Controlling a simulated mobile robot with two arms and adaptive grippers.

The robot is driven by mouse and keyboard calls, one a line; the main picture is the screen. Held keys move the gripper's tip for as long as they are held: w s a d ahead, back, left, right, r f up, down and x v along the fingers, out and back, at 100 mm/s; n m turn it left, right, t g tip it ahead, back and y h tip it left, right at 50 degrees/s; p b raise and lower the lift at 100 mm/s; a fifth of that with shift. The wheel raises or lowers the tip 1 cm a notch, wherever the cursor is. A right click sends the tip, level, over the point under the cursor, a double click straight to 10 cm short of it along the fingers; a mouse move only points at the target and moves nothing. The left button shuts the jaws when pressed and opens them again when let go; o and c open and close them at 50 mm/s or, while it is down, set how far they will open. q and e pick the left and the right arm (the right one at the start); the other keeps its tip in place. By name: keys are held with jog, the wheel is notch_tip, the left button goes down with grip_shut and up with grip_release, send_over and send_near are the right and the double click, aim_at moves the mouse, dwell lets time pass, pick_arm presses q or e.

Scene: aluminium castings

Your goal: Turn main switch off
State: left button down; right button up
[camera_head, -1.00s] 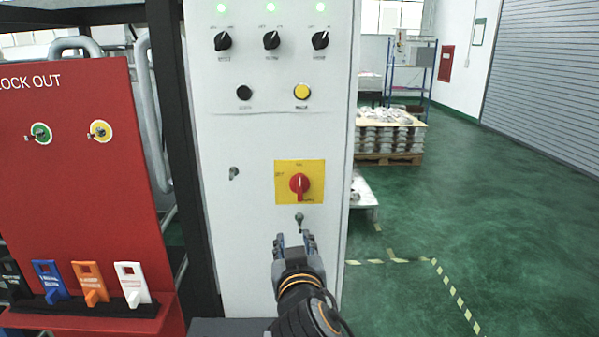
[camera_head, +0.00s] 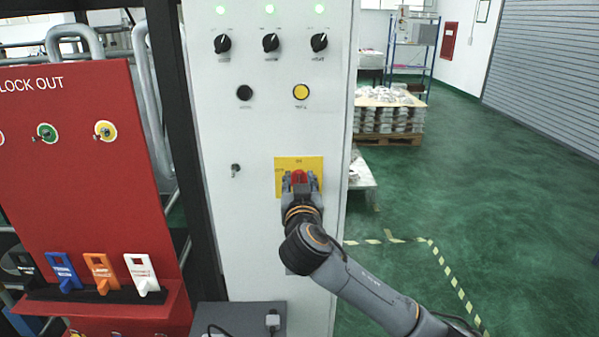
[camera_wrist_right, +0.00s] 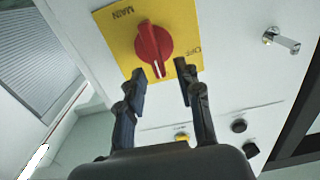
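The main switch is a red rotary knob (camera_wrist_right: 153,47) on a yellow plate (camera_wrist_right: 182,14) marked MAIN and OFF, on the white cabinet front. In the head view the knob (camera_head: 299,176) is partly hidden by my right gripper (camera_head: 300,182), and the plate (camera_head: 312,163) shows around it. In the right wrist view my right gripper (camera_wrist_right: 162,78) is open. Its two fingertips are apart, one on each side of the knob's lower end; I cannot tell whether they touch it. The white mark on the knob points between the fingers. My left gripper is not in view.
The white cabinet (camera_head: 235,215) has several black knobs, a black button (camera_head: 244,93) and a yellow button (camera_head: 301,92) above the switch. A key lock (camera_head: 235,169) sits left of it. A red lockout board (camera_head: 90,190) stands at left. Green floor (camera_head: 480,200) is free at right.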

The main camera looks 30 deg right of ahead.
jog(key=shift+w+d, duration=0.25)
jog(key=shift+w, duration=0.1)
grip_shut()
